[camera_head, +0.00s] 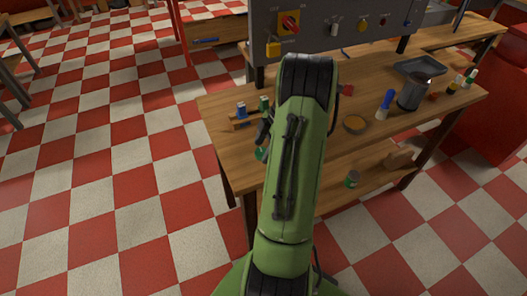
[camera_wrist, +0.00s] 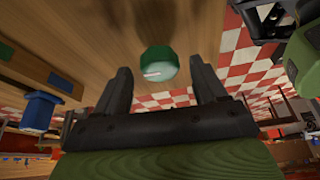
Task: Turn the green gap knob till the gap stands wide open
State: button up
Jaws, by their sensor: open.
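A round green knob (camera_wrist: 161,64) with a short white mark shows in the wrist view against a wooden surface. My gripper (camera_wrist: 162,76) is open, with one dark finger on each side of the knob. Gaps show between the knob and both fingers, and I cannot tell whether the knob lies at fingertip depth. In the head view my green arm hides much of the table's middle. A small green piece (camera_head: 261,153) shows at the arm's left edge, and I cannot tell whether it is the same knob. The gap itself is not clearly visible.
A wooden rack (camera_head: 245,121) with blue and green pieces stands on the table's left side; a blue piece (camera_wrist: 38,110) shows in the wrist view. A grey control panel (camera_head: 345,25) stands behind. A metal mug (camera_head: 412,94) and a blue-handled brush (camera_head: 385,103) stand right.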

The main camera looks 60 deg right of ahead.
jog(key=shift+w+a+f, duration=0.1)
jog(key=shift+a+f, duration=0.05)
jog(key=shift+f, duration=0.2)
jog(key=c, duration=1.1)
jog(key=shift+o, duration=0.2)
